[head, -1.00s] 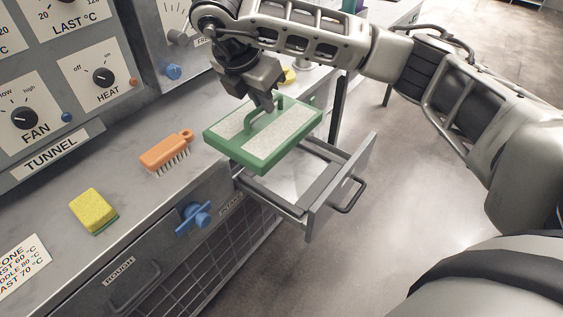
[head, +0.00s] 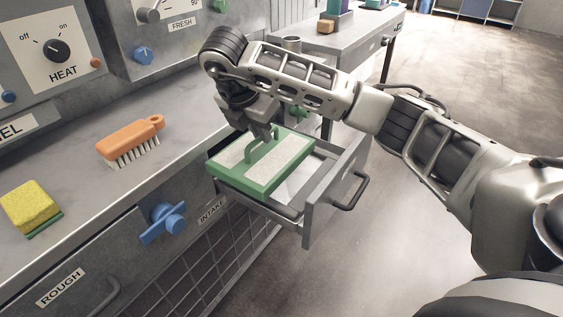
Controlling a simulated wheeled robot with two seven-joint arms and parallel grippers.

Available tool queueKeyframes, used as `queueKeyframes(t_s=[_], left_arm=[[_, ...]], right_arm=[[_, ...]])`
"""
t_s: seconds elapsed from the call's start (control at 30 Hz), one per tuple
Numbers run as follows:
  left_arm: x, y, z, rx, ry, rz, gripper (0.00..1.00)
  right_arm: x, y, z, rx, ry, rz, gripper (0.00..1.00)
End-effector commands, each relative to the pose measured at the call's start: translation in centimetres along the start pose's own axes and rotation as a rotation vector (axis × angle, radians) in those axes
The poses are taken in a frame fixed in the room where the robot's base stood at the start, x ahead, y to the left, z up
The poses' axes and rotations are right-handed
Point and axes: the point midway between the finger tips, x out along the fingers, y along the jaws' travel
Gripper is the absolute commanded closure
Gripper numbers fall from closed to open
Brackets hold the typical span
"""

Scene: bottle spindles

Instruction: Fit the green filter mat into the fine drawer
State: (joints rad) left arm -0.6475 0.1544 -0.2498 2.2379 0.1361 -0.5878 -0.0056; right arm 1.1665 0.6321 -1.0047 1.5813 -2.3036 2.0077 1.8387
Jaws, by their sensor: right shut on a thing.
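The green filter mat (head: 252,183) is a green frame with pale panels and a green handle on top. My right gripper (head: 266,136) is shut on that handle and holds the mat over the open drawer (head: 327,205). The mat covers the drawer's left part and looks slightly tilted; I cannot tell whether its lower edge touches the drawer walls. Part of the drawer's pale inside shows to the right of the mat. No name label shows on this drawer. My left gripper is out of view.
An orange brush (head: 130,139) and a yellow sponge (head: 29,206) lie on the grey counter (head: 91,186). A blue knob (head: 163,222) sits on the front by the INTAKE label. A drawer marked ROUGH (head: 61,288) is at lower left. Open floor lies to the right.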

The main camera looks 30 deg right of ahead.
Motion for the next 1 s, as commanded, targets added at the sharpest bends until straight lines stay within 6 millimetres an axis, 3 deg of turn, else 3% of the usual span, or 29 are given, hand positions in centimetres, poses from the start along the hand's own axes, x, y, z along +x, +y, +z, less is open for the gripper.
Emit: queueKeyframes(t_s=[0.03,0.17,0.4,0.7,0.9,1.0], left_arm=[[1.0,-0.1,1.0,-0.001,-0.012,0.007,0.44],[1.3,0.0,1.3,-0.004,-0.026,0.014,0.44],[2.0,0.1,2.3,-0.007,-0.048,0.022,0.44],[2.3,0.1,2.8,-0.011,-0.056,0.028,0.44],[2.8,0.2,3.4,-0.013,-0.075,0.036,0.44],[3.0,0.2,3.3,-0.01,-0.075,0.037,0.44]], right_arm=[[1.7,0.1,0.8,0.005,0.002,-0.004,1.0],[3.8,0.5,3.5,0.004,-0.001,-0.005,1.0],[8.7,0.9,4.8,-0.001,0.0,-0.003,1.0],[11.0,1.1,5.4,-0.001,0.0,-0.002,1.0],[13.6,1.1,4.3,-0.003,0.0,-0.001,1.0],[13.7,1.2,4.3,-0.002,0.0,0.001,1.0]])
